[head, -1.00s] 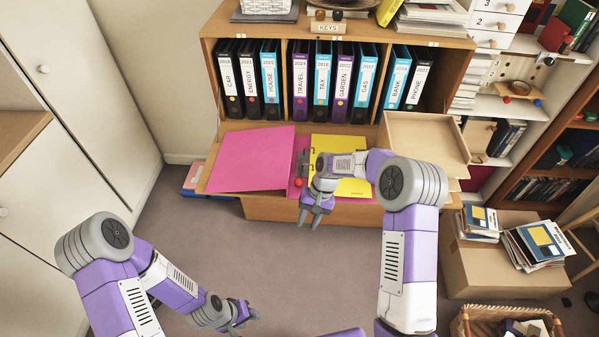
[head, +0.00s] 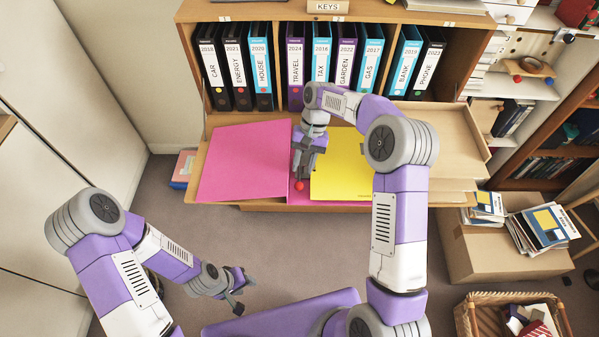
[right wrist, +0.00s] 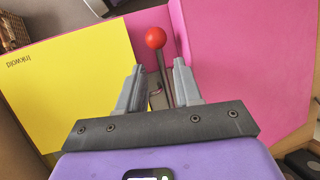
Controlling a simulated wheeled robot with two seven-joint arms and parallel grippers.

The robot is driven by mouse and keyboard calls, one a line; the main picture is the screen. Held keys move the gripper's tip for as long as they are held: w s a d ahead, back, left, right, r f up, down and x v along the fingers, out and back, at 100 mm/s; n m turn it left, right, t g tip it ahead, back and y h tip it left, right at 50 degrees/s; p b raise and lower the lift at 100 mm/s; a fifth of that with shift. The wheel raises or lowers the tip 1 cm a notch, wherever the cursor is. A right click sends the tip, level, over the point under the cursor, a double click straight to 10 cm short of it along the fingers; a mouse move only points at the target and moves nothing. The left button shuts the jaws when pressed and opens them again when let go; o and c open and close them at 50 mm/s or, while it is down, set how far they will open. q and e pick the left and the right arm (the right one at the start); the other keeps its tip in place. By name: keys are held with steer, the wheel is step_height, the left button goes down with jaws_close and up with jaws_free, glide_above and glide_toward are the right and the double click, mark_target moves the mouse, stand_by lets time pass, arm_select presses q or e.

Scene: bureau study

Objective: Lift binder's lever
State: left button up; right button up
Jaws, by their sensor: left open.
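An open pink binder (head: 245,160) lies on the bureau's fold-down shelf, with a yellow sheet (head: 342,168) on its right side. The binder's lever has a red ball (head: 299,186) at its end, and the ball and metal rod also show in the right wrist view (right wrist: 155,38). My right gripper (head: 305,172) is over the binder's spine. In the right wrist view its two fingers (right wrist: 157,82) are apart, with the lever rod seen between them; whether they touch it I cannot tell. My left gripper (head: 240,290) is open and empty, low over the floor.
Labelled binders (head: 322,62) stand in a row behind the shelf. A wooden tray (head: 440,125) is at the shelf's right end. A cardboard box (head: 500,250) with magazines and a wicker basket (head: 490,312) stand at right. The carpet in front is clear.

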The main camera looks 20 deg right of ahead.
mark_target(299, 180)
steer(key=b+x, duration=0.1)
steer(key=x, duration=0.3)
steer(key=shift+f, duration=0.15)
jaws_close()
stand_by(1.3)
